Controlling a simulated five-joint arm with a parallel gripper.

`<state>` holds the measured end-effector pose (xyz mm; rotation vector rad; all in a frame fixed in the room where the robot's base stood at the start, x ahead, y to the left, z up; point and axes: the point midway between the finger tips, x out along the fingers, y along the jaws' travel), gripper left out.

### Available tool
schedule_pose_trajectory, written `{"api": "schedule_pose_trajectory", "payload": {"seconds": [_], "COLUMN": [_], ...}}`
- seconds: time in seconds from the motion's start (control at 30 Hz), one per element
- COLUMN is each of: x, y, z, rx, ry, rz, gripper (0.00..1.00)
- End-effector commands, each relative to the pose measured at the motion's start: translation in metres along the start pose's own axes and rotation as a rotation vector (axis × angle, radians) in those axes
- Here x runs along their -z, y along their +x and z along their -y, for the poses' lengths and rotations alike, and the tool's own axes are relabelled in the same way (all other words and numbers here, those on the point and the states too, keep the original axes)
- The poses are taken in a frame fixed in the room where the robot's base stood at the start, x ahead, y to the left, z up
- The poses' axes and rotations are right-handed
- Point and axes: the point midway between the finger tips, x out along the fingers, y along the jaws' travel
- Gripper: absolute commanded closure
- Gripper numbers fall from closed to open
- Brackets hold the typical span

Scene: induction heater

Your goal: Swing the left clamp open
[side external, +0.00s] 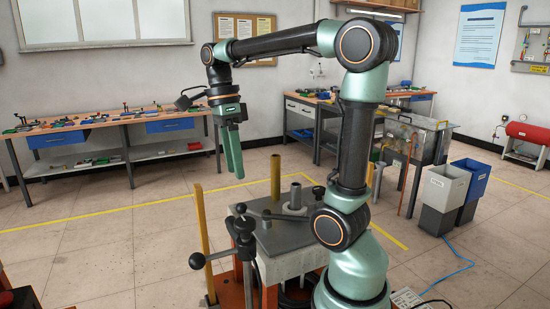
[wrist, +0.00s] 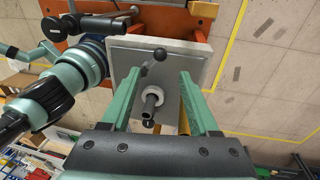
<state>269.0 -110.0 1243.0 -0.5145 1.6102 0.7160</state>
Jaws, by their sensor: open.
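A black clamp (side external: 241,228) stands at the left front of the grey fixture plate (side external: 275,235). Its arm reaches left and down to a ball knob (side external: 196,260). A second dark lever (side external: 318,192) shows at the right of the plate, partly behind my arm. My gripper (side external: 234,176) hangs above and behind the left clamp, apart from it, fingers pointing down. In the wrist view, my gripper (wrist: 159,76) is open, with nothing held between the fingers. That view shows a black ball-ended lever (wrist: 153,62) on the plate and another black clamp (wrist: 60,27) at upper left; which is the left clamp is unclear.
A yellowish upright bar (side external: 203,240) stands left of the clamp. Workbenches (side external: 110,125) and bins (side external: 443,190) stand farther back. The air around my gripper is clear.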

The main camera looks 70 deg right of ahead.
Motion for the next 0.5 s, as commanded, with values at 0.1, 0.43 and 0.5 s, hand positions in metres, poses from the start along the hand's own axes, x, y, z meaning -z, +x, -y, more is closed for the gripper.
{"api": "schedule_pose_trajectory", "payload": {"seconds": [0.1, 0.43, 0.5], "x": [0.0, 0.0, 0.0], "y": [-0.018, -0.033, -0.033], "z": [0.001, 0.0, 0.0], "rx": [0.002, -0.002, -0.002], "ry": [0.0, 0.0, 0.0], "rz": [0.001, -0.001, -0.001], "gripper": [0.39, 0.39, 0.39]}}
